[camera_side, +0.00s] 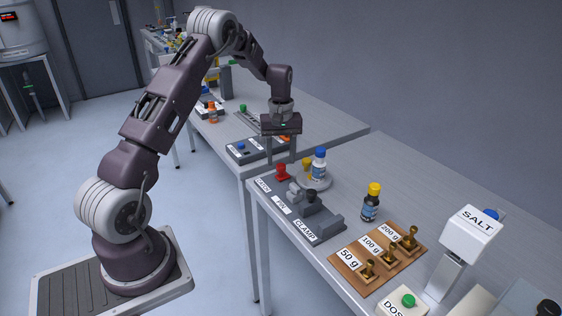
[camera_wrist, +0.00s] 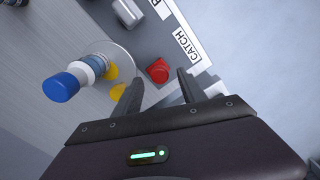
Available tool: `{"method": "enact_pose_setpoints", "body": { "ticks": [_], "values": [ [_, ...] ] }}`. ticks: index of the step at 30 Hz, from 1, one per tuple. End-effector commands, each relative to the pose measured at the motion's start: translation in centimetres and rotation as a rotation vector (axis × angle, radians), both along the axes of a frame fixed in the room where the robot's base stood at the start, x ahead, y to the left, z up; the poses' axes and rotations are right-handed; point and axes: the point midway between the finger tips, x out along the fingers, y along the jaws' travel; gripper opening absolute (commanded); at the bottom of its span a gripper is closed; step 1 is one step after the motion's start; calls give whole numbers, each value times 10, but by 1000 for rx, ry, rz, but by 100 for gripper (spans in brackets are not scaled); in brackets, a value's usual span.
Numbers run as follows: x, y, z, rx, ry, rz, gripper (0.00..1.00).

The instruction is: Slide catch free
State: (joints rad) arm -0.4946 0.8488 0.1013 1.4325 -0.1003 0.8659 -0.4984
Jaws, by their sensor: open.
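The catch is a red knob (camera_side: 282,171) on a grey block labelled CATCH at the left end of the front table. It also shows in the wrist view (camera_wrist: 158,71), just beyond and between my fingertips. My gripper (camera_side: 281,160) is open, pointing down above the knob, with one finger to either side in the wrist view (camera_wrist: 160,85). I cannot tell exactly how far the fingertips are above it. The CATCH label (camera_wrist: 186,44) lies to the right of the knob in the wrist view.
A blue-capped bottle (camera_side: 319,165) stands on a round plate close to the catch, with a yellow piece (camera_side: 307,163) beside it. The clamp fixture (camera_side: 317,215) is nearer the camera. A yellow-capped bottle (camera_side: 371,203), a weight board (camera_side: 372,277) and a salt hopper (camera_side: 470,235) stand to the right.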

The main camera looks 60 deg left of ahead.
Motion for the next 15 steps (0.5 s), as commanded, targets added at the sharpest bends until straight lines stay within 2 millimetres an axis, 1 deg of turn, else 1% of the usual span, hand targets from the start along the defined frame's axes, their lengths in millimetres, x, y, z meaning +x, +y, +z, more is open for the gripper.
{"method": "enact_pose_setpoints", "body": {
  "ticks": [1,4,12,14,15],
  "values": [
    [-1,0,-8,-2,3,0,48],
    [0,0,-17,0,1,0,48],
    [0,0,-20,1,0,-1,48],
    [0,0,-20,1,0,-2,37],
    [0,0,-20,1,0,-2,29]
  ]
}}
